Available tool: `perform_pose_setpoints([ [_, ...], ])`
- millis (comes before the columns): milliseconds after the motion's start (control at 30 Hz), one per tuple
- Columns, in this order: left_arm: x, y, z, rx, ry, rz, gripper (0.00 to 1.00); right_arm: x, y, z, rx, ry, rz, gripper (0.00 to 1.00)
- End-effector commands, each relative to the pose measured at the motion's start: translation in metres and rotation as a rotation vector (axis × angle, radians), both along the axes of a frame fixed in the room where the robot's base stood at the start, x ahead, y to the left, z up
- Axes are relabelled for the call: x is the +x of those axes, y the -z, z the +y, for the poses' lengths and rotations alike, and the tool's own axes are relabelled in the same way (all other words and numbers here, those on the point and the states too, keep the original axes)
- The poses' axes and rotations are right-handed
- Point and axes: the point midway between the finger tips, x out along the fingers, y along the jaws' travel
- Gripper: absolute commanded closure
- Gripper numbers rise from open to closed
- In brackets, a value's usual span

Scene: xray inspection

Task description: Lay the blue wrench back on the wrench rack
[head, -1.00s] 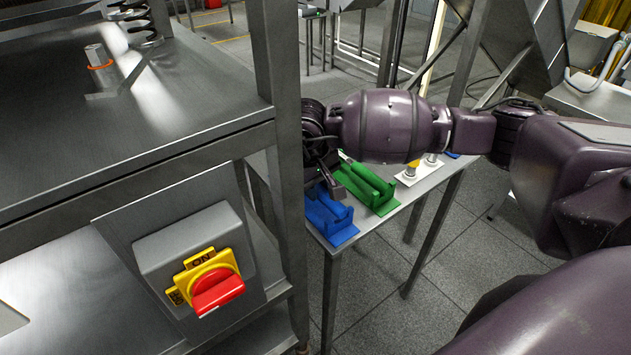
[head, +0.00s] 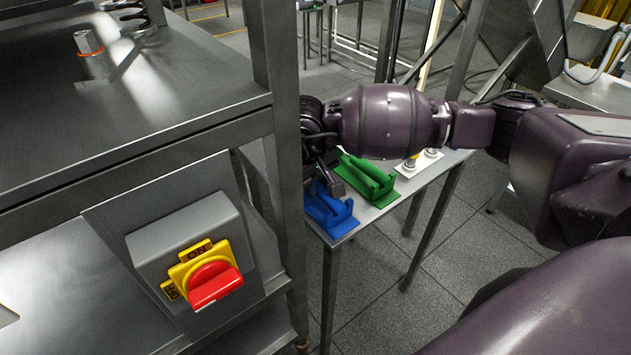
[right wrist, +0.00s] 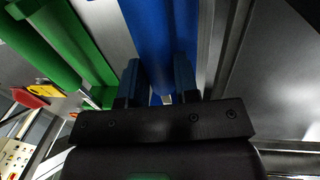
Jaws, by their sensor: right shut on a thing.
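The blue rack (head: 345,226) lies on the near end of a narrow metal table, beside a similar green rack (head: 369,186). My right gripper (head: 332,184) is low over the blue rack, pointing down. In the right wrist view, my right gripper (right wrist: 158,88) is shut on a blue piece, which I take to be the blue wrench (right wrist: 158,76). A wide blue surface shows beyond the fingers. Blue wrench and blue rack are hard to tell apart, and I cannot tell whether they touch. My left gripper is not in view.
A metal cabinet with a post (head: 277,130) stands close at the left of my right gripper. A red and yellow rotary switch (head: 209,277) sits on its front. A white plate with knobs (head: 420,163) lies past the green rack.

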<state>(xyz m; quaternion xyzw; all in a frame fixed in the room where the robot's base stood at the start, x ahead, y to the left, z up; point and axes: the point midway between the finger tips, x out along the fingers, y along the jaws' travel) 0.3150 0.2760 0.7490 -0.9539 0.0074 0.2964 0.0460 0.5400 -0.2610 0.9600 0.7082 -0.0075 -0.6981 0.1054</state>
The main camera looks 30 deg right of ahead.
Motion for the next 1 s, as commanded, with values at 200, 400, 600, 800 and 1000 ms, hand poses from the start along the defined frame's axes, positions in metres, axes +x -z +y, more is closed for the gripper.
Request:
perform_pose_setpoints([
  [200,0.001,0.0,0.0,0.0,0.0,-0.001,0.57,0.0,0.0,0.0,0.0,0.0,-0.001,0.41],
  [400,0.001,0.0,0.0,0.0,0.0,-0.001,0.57,0.0,0.0,0.0,0.0,0.0,0.0,0.41],
  [600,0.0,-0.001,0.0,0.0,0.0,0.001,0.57,0.0,-0.005,0.001,0.0,0.0,-0.002,0.41],
  [800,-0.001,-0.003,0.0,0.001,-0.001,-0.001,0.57,0.0,-0.037,0.006,0.001,-0.002,-0.006,0.41],
  [1000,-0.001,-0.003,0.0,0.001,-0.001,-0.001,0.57,-0.001,-0.074,0.012,0.0,-0.001,-0.005,0.41],
])
